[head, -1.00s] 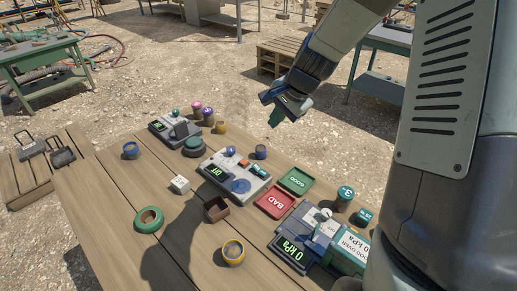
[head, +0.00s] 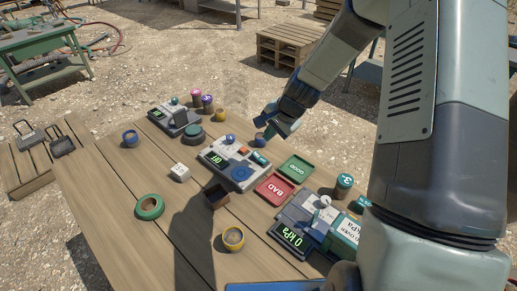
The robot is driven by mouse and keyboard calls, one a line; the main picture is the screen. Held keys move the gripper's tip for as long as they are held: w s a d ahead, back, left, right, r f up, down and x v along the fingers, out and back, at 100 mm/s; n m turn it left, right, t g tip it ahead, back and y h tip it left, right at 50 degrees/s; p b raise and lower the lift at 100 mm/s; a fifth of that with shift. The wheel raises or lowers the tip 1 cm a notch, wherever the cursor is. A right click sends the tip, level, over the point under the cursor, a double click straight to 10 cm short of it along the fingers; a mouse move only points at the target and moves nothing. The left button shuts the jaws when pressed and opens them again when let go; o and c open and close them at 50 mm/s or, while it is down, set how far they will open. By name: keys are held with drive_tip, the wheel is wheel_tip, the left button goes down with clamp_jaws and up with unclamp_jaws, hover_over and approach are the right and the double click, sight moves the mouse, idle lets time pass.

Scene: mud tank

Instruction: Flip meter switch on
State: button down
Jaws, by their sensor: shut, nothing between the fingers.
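Several grey devices with green-lit displays are on the wooden table, and I cannot tell for certain which is the task's meter. The middle device (head: 213,151) has a small display that seems to read OFF. Its top carries a blue round dial, a blue knob, and small orange and teal parts; which one is the switch is too small to tell. Another device (head: 160,114) is at the back left. A third display (head: 290,240) at front right reads 0 kPa.
A green tray marked GOOD (head: 297,168) and a red tray marked BAD (head: 275,190) lie right of the middle device.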

sight(256, 153)
drive_tip(key=x, duration=1)
drive_tip(key=shift+w+a+f, duration=0.1)
drive_tip(key=shift+a+f, duration=0.05)
drive_tip(key=shift+f, duration=0.05)
drive_tip(key=shift+w+a+f, duration=0.2)
drive_tip(key=shift+a+f, duration=0.05)
drive_tip(key=shift+d+g+h, duration=0.1)
drive_tip(key=shift+g+h, duration=0.2)
drive_tip(key=shift+s+d+r, duration=0.1)
drive_tip(key=shift+s+d, duration=0.45)
drive_tip(key=shift+s, duration=0.05)
